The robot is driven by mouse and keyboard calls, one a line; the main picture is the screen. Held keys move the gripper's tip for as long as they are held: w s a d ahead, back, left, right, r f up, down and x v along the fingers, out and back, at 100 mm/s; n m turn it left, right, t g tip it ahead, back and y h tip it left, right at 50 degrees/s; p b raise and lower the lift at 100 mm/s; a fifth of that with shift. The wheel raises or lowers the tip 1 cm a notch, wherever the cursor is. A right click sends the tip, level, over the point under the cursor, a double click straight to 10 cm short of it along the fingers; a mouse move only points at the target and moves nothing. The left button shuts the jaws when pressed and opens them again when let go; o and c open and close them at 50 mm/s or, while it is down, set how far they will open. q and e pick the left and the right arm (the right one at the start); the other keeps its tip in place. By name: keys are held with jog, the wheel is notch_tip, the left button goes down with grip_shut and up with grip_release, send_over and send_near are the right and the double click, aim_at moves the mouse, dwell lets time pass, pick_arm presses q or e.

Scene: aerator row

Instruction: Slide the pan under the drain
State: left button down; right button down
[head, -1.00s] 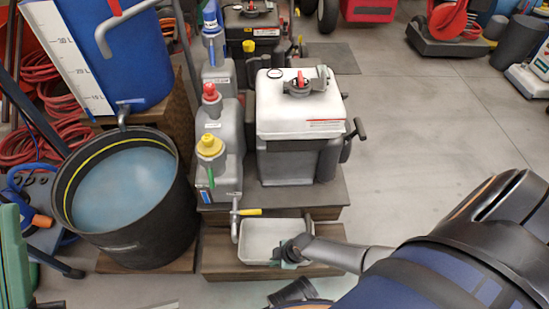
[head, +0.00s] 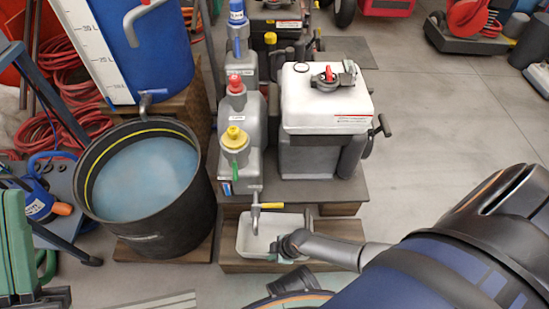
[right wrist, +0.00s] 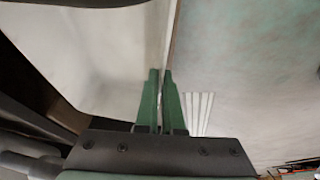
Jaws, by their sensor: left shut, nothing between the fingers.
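The pan (head: 259,223) is a shallow, pale rectangular tray on the low wooden step in the head view. The drain (head: 255,219) is a grey down-pointing spout with a yellow lever, below the grey canisters. Its tip appears over the left part of the pan. My right gripper (head: 288,246) is at the pan's near right side. In the right wrist view, the green fingers of my right gripper (right wrist: 162,100) are closed together on the thin edge of the pan (right wrist: 100,60). My left gripper is not clearly seen.
A white-topped machine (head: 326,100) stands on the platform above the pan. A black tub of bluish liquid (head: 145,178) stands left of it, below a blue barrel (head: 150,50). The wooden step (head: 345,229) has bare room right of the pan. The floor at right is open.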

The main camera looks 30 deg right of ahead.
jog(key=shift+w+a, duration=0.35)
jog(key=shift+a, duration=0.2)
pick_arm(q)
jog(key=shift+w+a, duration=0.25)
jog(key=shift+a, duration=0.1)
pick_arm(e)
jog(key=c, duration=1)
grip_release()
jog(key=shift+o, duration=0.2)
jog(key=shift+d, duration=0.1)
pick_arm(q)
notch_tip(320, 180, up, 9)
jog(key=m+p, duration=0.1)
jog(key=p, duration=0.7)
jog(key=shift+s+a+t, duration=0.2)
jog(key=shift+a+t, duration=0.1)
jog(key=shift+a, duration=0.1)
pick_arm(e)
jog(key=v, duration=1.2)
jog(key=shift+r, duration=0.25)
pick_arm(q)
jog(key=shift+f, duration=0.15)
pick_arm(e)
jog(key=shift+s, duration=0.1)
